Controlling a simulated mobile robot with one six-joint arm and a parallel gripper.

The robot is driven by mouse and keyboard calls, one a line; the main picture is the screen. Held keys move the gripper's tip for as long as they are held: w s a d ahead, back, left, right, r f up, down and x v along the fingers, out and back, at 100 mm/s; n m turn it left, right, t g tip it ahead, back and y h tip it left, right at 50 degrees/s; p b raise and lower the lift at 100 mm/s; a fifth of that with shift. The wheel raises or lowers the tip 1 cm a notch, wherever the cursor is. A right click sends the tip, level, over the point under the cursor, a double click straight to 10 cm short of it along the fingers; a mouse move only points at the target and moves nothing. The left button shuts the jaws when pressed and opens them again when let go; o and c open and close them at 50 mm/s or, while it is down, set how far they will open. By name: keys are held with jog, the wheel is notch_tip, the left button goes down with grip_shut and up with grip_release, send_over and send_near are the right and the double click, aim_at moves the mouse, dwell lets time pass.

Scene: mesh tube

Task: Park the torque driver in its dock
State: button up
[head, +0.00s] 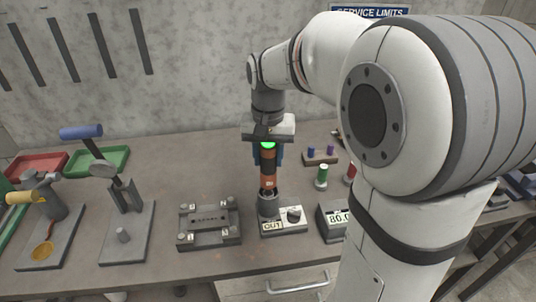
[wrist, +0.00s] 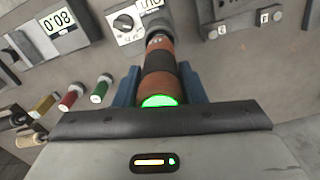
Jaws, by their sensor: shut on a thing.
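The torque driver (head: 267,181) is an upright orange and black cylinder with a lit green ring at its top. My gripper (head: 267,157) is shut on its upper part, with blue fingers on both sides. In the wrist view the driver (wrist: 158,62) runs away between the fingers. Its lower end is at a grey round cup (head: 268,205), apparently the dock, beside a white-faced box (head: 290,217) with a black knob and a label reading OUT. I cannot tell how far the driver's tip is inside the cup.
A display box (head: 336,219) reading 80.0 stands right of the cup. A grey plate fixture (head: 209,222) stands to its left. Green (head: 321,177) and red screwdriver-like handles stand behind right. A hammer stand (head: 127,235) and trays are farther left.

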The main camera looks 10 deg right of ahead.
aim_at(268, 144)
jog(key=shift+f+b, duration=1.55)
jog(key=shift+f, duration=0.65)
dwell(1.7)
jog(key=o, duration=1.2)
jog(key=shift+o, duration=0.2)
notch_tip(268, 144, up, 8)
jog(key=shift+f, duration=0.1)
jog(key=s+d+f+n+t, duration=0.1)
jog(key=s+f, duration=0.3)
jog(key=s, duration=0.4)
jog(key=s+f+n+t, duration=0.1)
jog(key=s+f+n, duration=0.1)
jog(key=s+f, duration=0.3)
jog(key=s, duration=0.3)
jog(key=shift+d+t, duration=0.4)
